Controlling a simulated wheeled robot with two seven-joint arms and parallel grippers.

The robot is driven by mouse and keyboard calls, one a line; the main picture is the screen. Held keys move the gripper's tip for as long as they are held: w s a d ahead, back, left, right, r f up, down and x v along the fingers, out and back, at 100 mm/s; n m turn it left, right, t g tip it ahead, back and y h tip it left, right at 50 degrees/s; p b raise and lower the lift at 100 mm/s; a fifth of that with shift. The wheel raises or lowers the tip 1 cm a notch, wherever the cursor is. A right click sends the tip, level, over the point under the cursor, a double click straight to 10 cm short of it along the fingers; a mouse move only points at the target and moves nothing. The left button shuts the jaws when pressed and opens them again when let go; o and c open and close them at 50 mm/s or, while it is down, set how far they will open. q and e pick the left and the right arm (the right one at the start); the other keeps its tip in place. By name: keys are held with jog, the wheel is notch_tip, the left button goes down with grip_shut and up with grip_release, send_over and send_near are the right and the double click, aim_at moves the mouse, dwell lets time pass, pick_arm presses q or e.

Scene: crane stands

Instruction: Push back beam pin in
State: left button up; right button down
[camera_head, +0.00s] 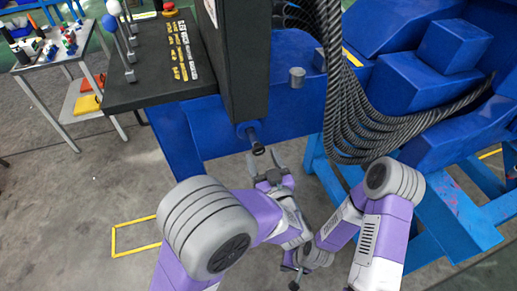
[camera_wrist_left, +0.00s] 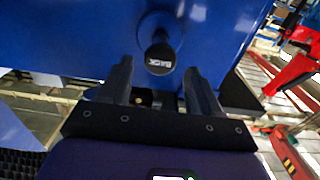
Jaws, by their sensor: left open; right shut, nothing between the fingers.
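The back beam pin (camera_head: 256,141) is a dark round rod sticking out of the front of the blue beam (camera_head: 190,131). In the left wrist view the pin's black end face (camera_wrist_left: 160,58) carries the label "BACK". My left gripper (camera_head: 264,160) is open and faces the pin, just below its end in the head view. In the left wrist view the pin end shows between the two fingertips; I cannot tell whether they touch it. My right gripper (camera_head: 295,281) is shut and empty, low over the floor, partly hidden by the arms.
A control panel (camera_head: 150,84) with levers and yellow labels stands above the beam at left. Thick black hoses (camera_head: 343,110) hang at right, near a light blue stand (camera_head: 445,215). A small table (camera_head: 54,56) stands at far left. Floor at lower left is clear.

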aim_at(259, 151)
pick_arm(q)
jog(key=shift+x, duration=2.1)
grip_shut()
